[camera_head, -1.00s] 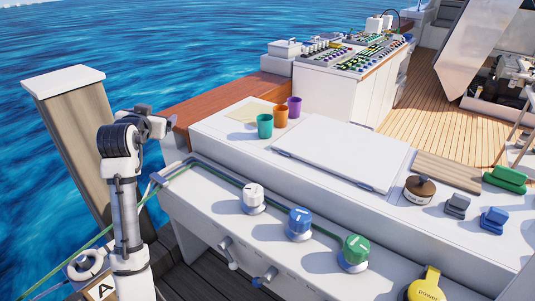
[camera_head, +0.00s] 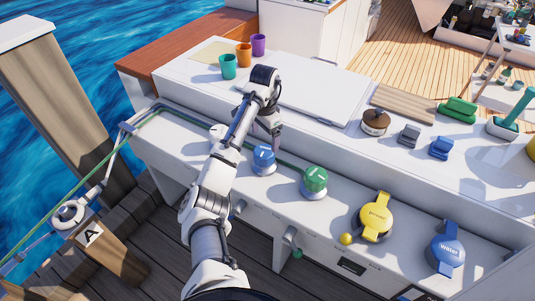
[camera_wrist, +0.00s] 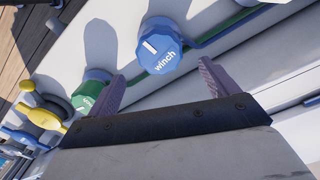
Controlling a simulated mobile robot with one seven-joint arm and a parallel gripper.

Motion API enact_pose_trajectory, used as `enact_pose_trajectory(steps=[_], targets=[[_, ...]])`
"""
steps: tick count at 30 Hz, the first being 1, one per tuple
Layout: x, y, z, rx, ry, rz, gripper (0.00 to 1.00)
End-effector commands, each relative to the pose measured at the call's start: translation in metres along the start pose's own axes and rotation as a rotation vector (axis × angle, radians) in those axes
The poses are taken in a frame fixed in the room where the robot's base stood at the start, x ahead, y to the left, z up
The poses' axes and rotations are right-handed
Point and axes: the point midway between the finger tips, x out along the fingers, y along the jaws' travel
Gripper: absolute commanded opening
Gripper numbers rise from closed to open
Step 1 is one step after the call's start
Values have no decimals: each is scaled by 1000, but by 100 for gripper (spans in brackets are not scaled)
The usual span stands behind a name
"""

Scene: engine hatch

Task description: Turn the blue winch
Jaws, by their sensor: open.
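The blue winch (camera_head: 263,158) is a round knob with a white mark on top, on the white panel. In the wrist view the blue winch (camera_wrist: 160,48) shows the word "winch" and lies just beyond the gap between my fingertips. My gripper (camera_head: 274,130) is above and close behind the winch in the head view, pointing down. In the wrist view my gripper (camera_wrist: 162,72) is open, with one finger to each side below the knob. It holds nothing, and no contact with the knob is clear.
A green knob (camera_head: 315,180) stands right of the winch, and a white knob (camera_head: 217,132) is partly hidden behind my arm. A yellow cap (camera_head: 375,216) and a blue water cap (camera_head: 445,250) are farther right. A raised white ledge (camera_head: 330,125) runs behind the knobs.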

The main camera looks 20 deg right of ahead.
Motion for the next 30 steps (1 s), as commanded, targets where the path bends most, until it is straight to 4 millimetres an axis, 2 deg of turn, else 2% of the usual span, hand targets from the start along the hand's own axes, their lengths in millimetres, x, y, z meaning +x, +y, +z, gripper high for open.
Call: enact_pose_trajectory(steps=[6,12,18,25,30], targets=[[45,0,0,-2,-1,1,86],[73,0,0,-1,1,0,86],[84,0,0,0,3,-2,86],[85,0,0,0,3,-2,86],[85,0,0,-1,2,-2,65]])
